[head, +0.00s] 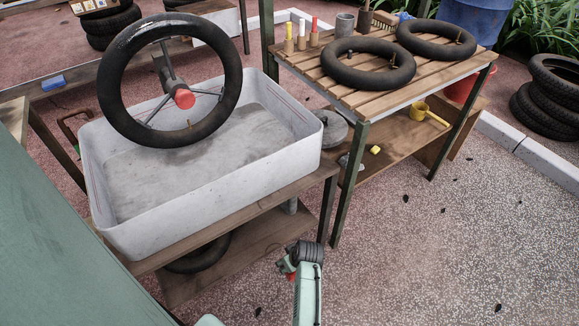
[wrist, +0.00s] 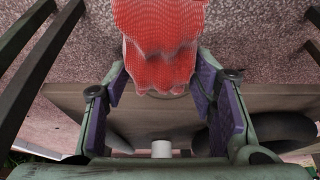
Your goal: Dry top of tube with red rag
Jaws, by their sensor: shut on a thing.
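A black tube (head: 232,85) stands upright on a spoked holder with a red hub (head: 184,98), above a whitish tub. Its upper left part looks lighter and shinier than the rest. My gripper (head: 285,269) is low in front of the tub's wooden stand, well apart from the tube. The red rag (wrist: 160,45) hangs in folds at the fingertips of my gripper (wrist: 160,82) in the wrist view, and my gripper is shut on it. In the head view only a small red bit of the rag (head: 291,277) shows; my arm hides the rest.
The tub (head: 200,205) sits on a wooden stand with a lower shelf. A slatted table (head: 350,97) to the right bears two more tubes (head: 368,65) and several small markers. Stacked tyres (head: 545,110) stand at far right.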

